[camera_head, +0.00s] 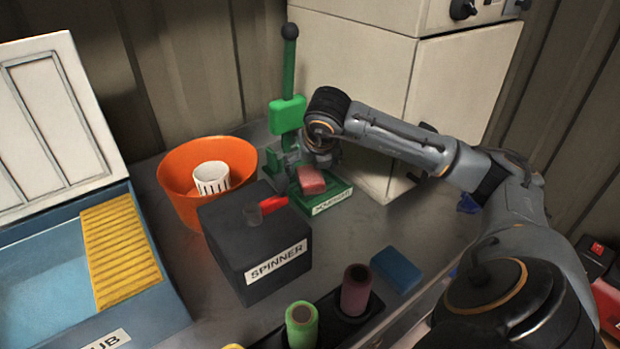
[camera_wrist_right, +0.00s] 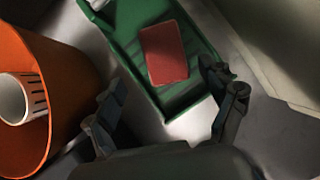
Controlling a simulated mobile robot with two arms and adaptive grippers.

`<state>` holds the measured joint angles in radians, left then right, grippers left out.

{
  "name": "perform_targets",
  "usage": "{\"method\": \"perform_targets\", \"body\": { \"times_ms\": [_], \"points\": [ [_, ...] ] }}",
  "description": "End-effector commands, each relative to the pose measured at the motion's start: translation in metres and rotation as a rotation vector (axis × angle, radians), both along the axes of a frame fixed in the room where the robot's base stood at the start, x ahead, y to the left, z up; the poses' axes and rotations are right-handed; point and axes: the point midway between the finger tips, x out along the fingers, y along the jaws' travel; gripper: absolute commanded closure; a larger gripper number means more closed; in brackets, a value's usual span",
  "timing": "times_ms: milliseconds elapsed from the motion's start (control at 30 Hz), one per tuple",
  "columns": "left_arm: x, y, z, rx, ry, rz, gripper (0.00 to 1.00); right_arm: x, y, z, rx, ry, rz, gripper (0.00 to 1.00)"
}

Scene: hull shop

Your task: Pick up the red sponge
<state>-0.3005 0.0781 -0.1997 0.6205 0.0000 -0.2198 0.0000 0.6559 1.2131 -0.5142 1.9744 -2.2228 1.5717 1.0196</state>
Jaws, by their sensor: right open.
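The red sponge (camera_head: 311,180) is a small pinkish-red block lying on the base of the green press (camera_head: 285,116). In the right wrist view the red sponge (camera_wrist_right: 163,52) lies flat on the green tray-like base (camera_wrist_right: 188,100). My right gripper (camera_head: 303,172) is just above and behind the sponge in the head view, partly in front of the press. In the wrist view its two fingers (camera_wrist_right: 165,105) are spread apart, with the sponge beyond their tips and nothing between them. My left gripper is not in view.
An orange bucket (camera_head: 180,158) holding a white slotted cup (camera_head: 211,177) stands left of the press. The black spinner box (camera_head: 231,239) is in front. A blue sponge (camera_head: 396,269) and a holder with green (camera_head: 301,325) and dark red rolls (camera_head: 356,291) lie nearer. A pale cabinet (camera_head: 460,85) stands behind right.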

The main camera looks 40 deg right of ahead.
Motion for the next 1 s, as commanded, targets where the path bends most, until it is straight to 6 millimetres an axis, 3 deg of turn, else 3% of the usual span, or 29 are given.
{"method": "perform_targets", "body": {
  "times_ms": [233, 500, 767, 867, 1000],
  "points": [
    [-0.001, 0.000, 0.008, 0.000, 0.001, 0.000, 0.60, 0.007, -0.007, -0.016, 0.000, 0.003, -0.001, 0.17],
    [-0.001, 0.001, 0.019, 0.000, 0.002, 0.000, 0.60, 0.022, -0.019, -0.048, 0.001, 0.002, 0.000, 0.17],
    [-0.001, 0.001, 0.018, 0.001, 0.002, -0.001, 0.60, 0.024, -0.021, -0.052, -0.001, -0.001, 0.001, 0.17],
    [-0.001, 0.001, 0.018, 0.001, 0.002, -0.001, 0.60, 0.024, -0.021, -0.052, -0.001, -0.001, 0.001, 0.31],
    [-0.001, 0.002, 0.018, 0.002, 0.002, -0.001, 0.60, 0.024, -0.021, -0.052, -0.001, -0.001, 0.001, 0.60]
  ]
}}
